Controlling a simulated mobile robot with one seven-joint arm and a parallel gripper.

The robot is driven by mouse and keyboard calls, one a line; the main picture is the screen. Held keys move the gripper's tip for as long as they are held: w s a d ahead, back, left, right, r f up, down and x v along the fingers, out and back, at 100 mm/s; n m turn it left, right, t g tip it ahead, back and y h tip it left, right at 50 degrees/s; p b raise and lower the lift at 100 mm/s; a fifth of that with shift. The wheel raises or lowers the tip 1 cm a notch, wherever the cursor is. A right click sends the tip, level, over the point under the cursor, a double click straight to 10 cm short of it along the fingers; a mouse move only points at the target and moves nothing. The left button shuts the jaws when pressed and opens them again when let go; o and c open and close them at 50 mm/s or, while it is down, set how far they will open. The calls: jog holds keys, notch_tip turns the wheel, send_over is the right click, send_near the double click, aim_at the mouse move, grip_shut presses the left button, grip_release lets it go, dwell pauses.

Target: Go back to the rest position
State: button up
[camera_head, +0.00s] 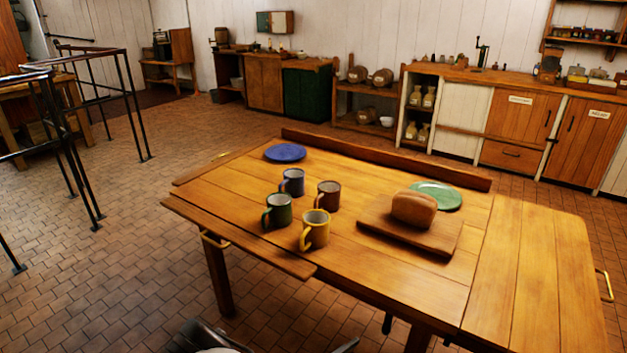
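Dark parts, likely of my own arm or gripper, show at the bottom edge of the picture, in front of the wooden table (530,270) and below its top. They are cut off by the frame, so I cannot tell whether my gripper is open or shut, and I see nothing held. On the table stand a blue mug (292,182), a dark red mug (329,196), a green mug (277,211) and a yellow mug (316,230), all upright. A loaf of bread (414,209) sits on a cutting board (440,238).
A blue plate (285,152) lies at the table's far left and a green plate (437,195) behind the loaf. A raised rail (385,159) runs along the far edge. Black metal railings (130,100) stand at left. Cabinets (522,115) line the back wall. Tiled floor left of the table is clear.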

jog(key=s+d+r+m+g+y, duration=0.1)
jog(key=s+r+m+g+y, duration=0.2)
jog(key=r+m+g, duration=0.6)
jog(key=s+d+r+m+g+y, duration=0.15)
jog(key=r+m, duration=0.55)
jog(key=r, duration=0.7)
jog(key=s+a+r+m+t+y, duration=0.1)
jog(key=s+r+m+t+y, duration=0.2)
jog(key=s+r+m+y, duration=0.5)
jog(key=s+a+r+m+t+y, duration=0.1)
jog(key=s+r+t+y, duration=0.3)
jog(key=r, duration=0.8)
notch_tip(320, 180, up, 20)
jog(key=g+h+p, duration=0.1)
jog(key=h+p, duration=0.1)
jog(key=p, duration=1.8)
jog(key=shift+s+r, duration=0.25)
jog(key=shift+c, duration=0.7)
